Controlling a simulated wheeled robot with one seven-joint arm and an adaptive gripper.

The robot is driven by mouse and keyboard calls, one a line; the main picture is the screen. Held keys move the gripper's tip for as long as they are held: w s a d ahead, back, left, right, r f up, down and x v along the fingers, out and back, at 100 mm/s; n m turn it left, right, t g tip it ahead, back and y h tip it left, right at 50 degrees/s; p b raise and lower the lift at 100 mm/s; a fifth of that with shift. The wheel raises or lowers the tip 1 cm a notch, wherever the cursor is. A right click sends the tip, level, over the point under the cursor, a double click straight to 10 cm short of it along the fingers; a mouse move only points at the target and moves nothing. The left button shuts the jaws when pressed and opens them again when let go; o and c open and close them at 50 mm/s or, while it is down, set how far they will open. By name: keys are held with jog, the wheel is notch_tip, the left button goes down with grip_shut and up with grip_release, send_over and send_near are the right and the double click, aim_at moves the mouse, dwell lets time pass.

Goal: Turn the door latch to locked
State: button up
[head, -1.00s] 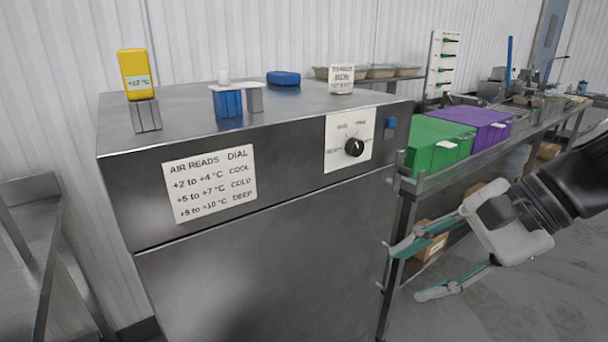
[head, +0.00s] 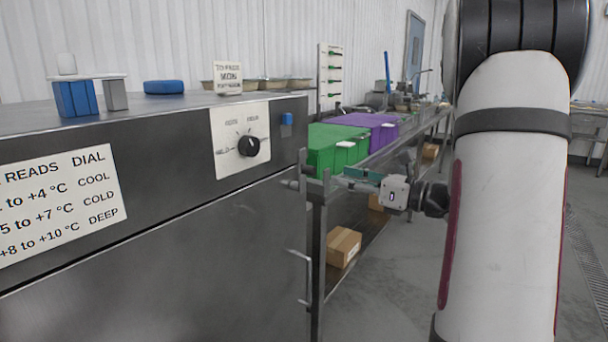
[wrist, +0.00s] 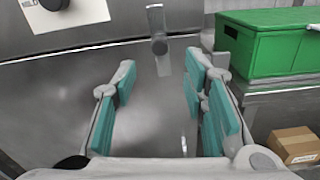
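The door latch (wrist: 157,24) is a grey metal lever on the steel cabinet's front. In the wrist view it stands roughly upright with a round knob at its lower end. In the head view the latch (head: 302,166) shows at the cabinet's right edge. My gripper (wrist: 160,70) is open and empty, its teal-padded fingers pointing at the cabinet front. The latch lies just beyond and above the gap between the fingertips, apart from them. In the head view my gripper (head: 348,178) is to the right of the latch, partly blending with the rack behind it.
The cabinet (head: 200,250) has a black dial (head: 249,146), a temperature sign (head: 60,205) and a door handle (head: 306,278). A green box (head: 335,148) and a purple box (head: 365,125) stand on the rack at right. A cardboard box (head: 343,246) sits below. Floor at right is open.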

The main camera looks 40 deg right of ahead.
aim_at(314, 172)
jog(key=b+x, duration=0.1)
jog(key=x, duration=0.9)
jog(key=shift+w+a, duration=0.1)
jog(key=shift+w, duration=0.1)
jog(key=shift+c, duration=0.6)
